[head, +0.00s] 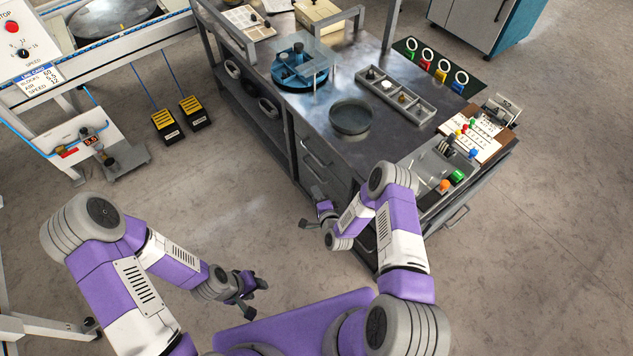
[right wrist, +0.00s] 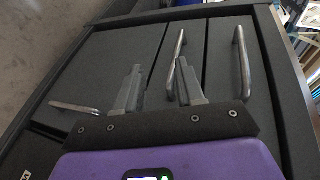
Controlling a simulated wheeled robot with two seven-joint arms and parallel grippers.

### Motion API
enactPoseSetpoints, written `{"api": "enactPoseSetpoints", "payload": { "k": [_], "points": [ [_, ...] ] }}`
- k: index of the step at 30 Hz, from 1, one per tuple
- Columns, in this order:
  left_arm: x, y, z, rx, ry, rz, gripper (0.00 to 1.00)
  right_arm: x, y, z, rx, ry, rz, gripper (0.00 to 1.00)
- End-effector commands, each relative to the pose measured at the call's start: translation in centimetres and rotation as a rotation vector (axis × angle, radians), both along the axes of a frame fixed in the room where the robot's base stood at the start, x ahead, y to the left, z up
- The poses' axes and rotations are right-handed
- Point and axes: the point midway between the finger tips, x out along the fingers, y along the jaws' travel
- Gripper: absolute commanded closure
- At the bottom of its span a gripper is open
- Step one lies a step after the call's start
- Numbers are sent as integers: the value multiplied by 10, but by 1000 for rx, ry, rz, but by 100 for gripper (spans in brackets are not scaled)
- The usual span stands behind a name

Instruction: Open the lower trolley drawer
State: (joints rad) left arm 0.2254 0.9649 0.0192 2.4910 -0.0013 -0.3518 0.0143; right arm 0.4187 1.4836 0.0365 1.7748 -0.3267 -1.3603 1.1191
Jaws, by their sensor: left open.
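The trolley (head: 290,135) stands right of centre, its drawer front facing left. In the right wrist view it appears turned sideways, with the upper drawer handle (right wrist: 241,60) at right and the lower drawer handle (right wrist: 178,50) in the middle. The lower drawer (right wrist: 194,48) looks shut. My right gripper (head: 312,222) is in front of the trolley front. In the right wrist view its jaws (right wrist: 161,80) are apart, with the near end of the lower handle appearing between them; contact cannot be told. My left gripper (head: 256,296) is open and empty over the floor.
A third handle (right wrist: 75,108) is on the panel at left in the right wrist view. The trolley top carries a blue fixture (head: 300,68), a round dark dish (head: 351,118) and a parts tray (head: 396,94). Yellow-and-black pedals (head: 166,125) lie on the floor.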

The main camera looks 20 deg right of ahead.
Motion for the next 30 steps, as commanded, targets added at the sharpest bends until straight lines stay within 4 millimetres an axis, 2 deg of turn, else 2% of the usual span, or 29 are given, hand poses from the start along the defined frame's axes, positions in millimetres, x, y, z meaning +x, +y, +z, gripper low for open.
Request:
{"api": "enactPoseSetpoints", "payload": {
  "k": [1, 7, 21, 30],
  "points": [
    [0, 0, -9, 0, 0, 0, 56, 5, -6, -9, 59, -69, -44, 62],
    [0, 0, -17, -1, -1, -1, 56, 17, -18, -5, 189, -226, -119, 62],
    [0, 0, -41, -1, -1, -1, 56, 81, -21, -9, 195, -236, -120, 62],
    [0, 0, -42, -1, -1, -1, 56, 90, -22, -8, 196, -232, -122, 62]
  ]
}}
